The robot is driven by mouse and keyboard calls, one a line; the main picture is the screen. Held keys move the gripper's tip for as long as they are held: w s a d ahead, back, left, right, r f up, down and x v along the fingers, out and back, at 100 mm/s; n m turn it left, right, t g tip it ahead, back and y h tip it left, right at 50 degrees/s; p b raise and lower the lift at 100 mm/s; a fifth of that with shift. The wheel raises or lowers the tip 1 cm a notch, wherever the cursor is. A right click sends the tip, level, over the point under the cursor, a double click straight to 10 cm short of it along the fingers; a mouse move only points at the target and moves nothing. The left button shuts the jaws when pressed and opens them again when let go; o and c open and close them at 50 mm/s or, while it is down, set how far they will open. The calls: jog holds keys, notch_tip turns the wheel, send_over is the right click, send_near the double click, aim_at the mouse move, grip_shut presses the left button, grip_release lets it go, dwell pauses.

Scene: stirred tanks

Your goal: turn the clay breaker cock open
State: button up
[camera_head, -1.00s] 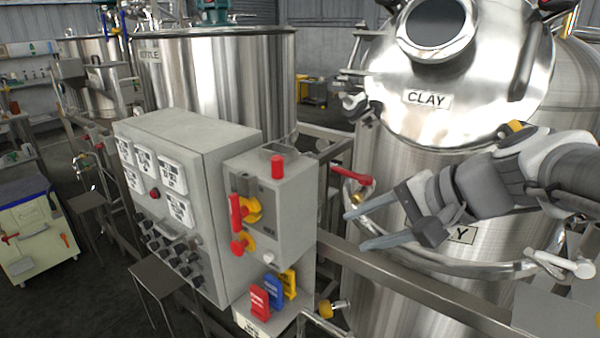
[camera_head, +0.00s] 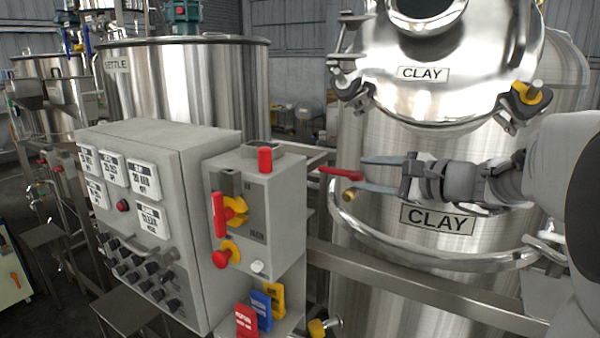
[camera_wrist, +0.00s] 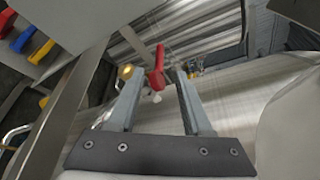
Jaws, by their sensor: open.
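A red lever handle (camera_head: 340,173), which I take for the clay breaker cock, sticks out at the front of the steel clay tank (camera_head: 375,145). A brass-coloured end (camera_head: 348,196) shows just below it. My gripper (camera_head: 362,174) is open, with its fingertips at the lever's right end in the head view. In the wrist view the red lever (camera_wrist: 157,70) appears between the two fingertips of my gripper (camera_wrist: 157,78), with a gap on each side. I cannot tell how deep it sits between them. The lever's mount is partly hidden.
A grey control box (camera_head: 150,220) with a red-and-yellow switch unit (camera_head: 260,205) stands left of the lever. A steel rail (camera_head: 430,290) runs below my arm. Red, blue and yellow tags (camera_head: 262,308) hang under the switch unit. A yellow-knobbed clamp (camera_head: 530,93) sits above my arm.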

aim_at(337, 171)
jog(key=x, duration=1.1)
grip_shut()
dwell(1.1)
